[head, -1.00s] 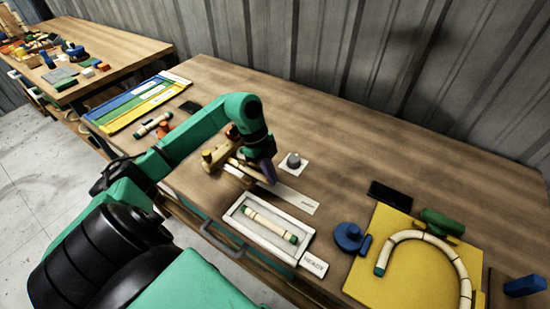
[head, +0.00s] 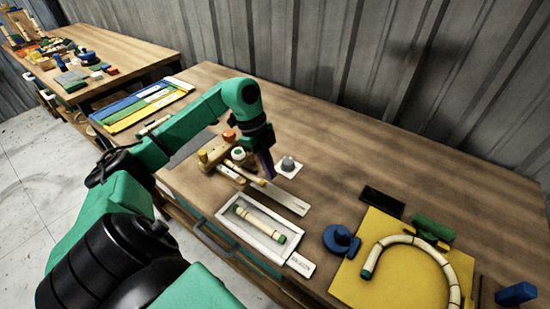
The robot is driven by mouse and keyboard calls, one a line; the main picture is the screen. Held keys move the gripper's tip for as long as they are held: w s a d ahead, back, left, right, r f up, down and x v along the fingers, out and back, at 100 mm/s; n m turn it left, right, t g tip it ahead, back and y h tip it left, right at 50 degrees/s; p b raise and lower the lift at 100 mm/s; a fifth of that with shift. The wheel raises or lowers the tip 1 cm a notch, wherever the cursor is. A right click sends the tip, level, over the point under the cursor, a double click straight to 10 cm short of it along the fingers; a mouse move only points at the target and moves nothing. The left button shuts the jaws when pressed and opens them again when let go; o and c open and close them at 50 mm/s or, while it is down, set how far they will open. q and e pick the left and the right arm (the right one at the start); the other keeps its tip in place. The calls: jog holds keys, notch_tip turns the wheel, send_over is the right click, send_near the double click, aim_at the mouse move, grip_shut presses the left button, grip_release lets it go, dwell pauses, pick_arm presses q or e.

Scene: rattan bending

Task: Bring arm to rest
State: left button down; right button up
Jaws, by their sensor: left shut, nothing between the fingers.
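My left arm comes in from the left, green with black joints. My left gripper (head: 266,163) points down above the table, between the wooden fixture and the small grey knob on a white card. Its fingers are shut and empty. A short rattan piece (head: 250,225) with green ends lies in the white tray (head: 233,206) in front of it. A curved rattan piece (head: 424,246) lies bent on the yellow board (head: 375,285) at the right. My right gripper is not in view.
A wooden fixture (head: 212,158) stands just left of the gripper. The grey knob (head: 288,163) is close on its right. A blue round tool (head: 338,238) and a black slab (head: 382,202) lie near the board. The back middle of the table (head: 330,140) is clear.

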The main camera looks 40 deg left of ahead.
pick_arm(q)
jog(key=v, duration=0.5)
jog(key=shift+d, duration=0.15)
